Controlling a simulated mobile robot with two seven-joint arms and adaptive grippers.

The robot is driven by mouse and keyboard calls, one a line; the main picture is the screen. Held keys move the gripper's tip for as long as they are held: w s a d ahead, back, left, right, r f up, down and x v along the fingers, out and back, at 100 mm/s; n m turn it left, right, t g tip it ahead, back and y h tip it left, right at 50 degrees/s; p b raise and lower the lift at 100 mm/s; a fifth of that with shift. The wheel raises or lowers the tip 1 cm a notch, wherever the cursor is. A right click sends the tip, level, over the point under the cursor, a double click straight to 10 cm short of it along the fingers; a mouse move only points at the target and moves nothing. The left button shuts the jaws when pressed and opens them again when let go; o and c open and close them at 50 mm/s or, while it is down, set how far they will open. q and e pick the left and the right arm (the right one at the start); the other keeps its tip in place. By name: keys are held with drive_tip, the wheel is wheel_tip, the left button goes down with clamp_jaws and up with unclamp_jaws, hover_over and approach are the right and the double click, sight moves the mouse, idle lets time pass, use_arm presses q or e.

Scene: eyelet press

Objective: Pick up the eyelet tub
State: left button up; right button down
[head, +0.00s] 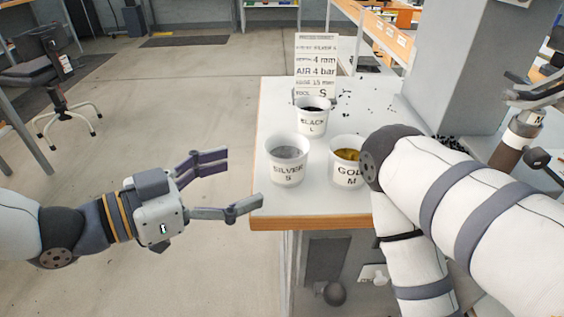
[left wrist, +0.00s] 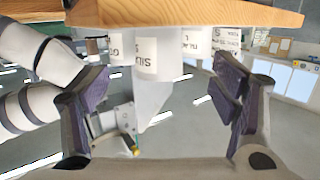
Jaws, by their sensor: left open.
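Three white eyelet tubs stand on the table. The tub marked SILVER S (head: 286,174) holds grey eyelets and is nearest my left gripper. The tub marked GOLD M (head: 345,173) holds yellow eyelets and is partly covered by my right arm. The tub marked BLACK L (head: 312,127) stands behind them with dark contents. My left gripper (head: 242,182) is open and empty, just left of the table edge and apart from the SILVER tub. In the left wrist view the SILVER tub (left wrist: 148,60) appears upside down between the open fingers. My right gripper is out of view.
The white table (head: 270,213) has a wooden front edge. A printed sign (head: 316,62) at the back reads SILVER S, AIR 4 bar and S. Dark bits lie scattered right of it. A grey column (head: 455,65) stands right. Floor left of the table is clear; a chair (head: 50,75) stands far left.

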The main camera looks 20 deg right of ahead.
sight(271, 169)
use_arm(q)
drive_tip(key=x, duration=1)
drive_tip(key=shift+d, duration=0.15)
drive_tip(key=shift+s, duration=0.1)
drive_tip(key=c, duration=1.3)
